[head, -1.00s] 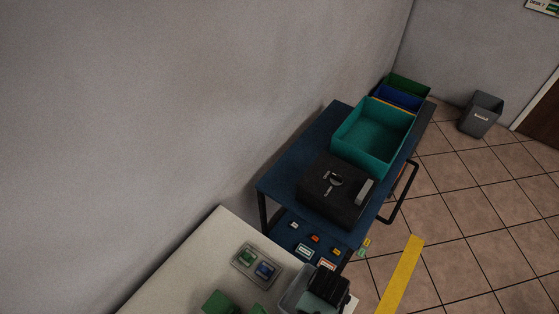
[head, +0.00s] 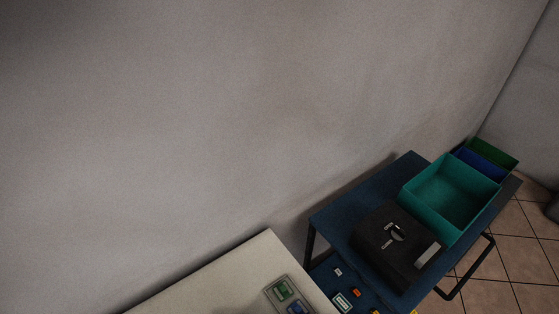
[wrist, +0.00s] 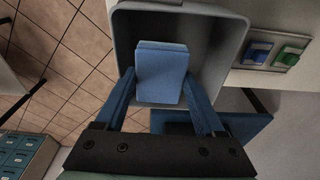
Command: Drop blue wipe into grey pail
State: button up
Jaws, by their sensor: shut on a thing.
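In the wrist view the blue wipe (wrist: 162,70) is a folded block held between the fingers of my gripper (wrist: 161,86). The gripper is shut on its sides. The wipe appears in front of the open mouth of the grey pail (wrist: 218,48), whose rim surrounds it on the top and both sides. I cannot tell how high the wipe is above the pail, or whether it is below the rim. The pail's near side is hidden by the fingers. In the head view now, neither the gripper nor the wipe shows.
A pale bench (head: 235,275) holds a plate with green and blue switches (head: 287,292). Beyond it, a blue trolley (head: 362,195) carries a black case (head: 395,240), a teal bin (head: 452,198) and smaller bins. Another grey bin (head: 553,207) stands at the far right edge. Tiled floor lies right.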

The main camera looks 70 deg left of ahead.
jog(key=o, duration=1.3)
jog(key=shift+r, duration=0.15)
notch_tip(320, 180, up, 13)
jog(key=s+b, duration=0.1)
jog(key=shift+s+d, duration=0.25)
jog(key=shift+s, duration=0.15)
jog(key=shift+f, duration=0.2)
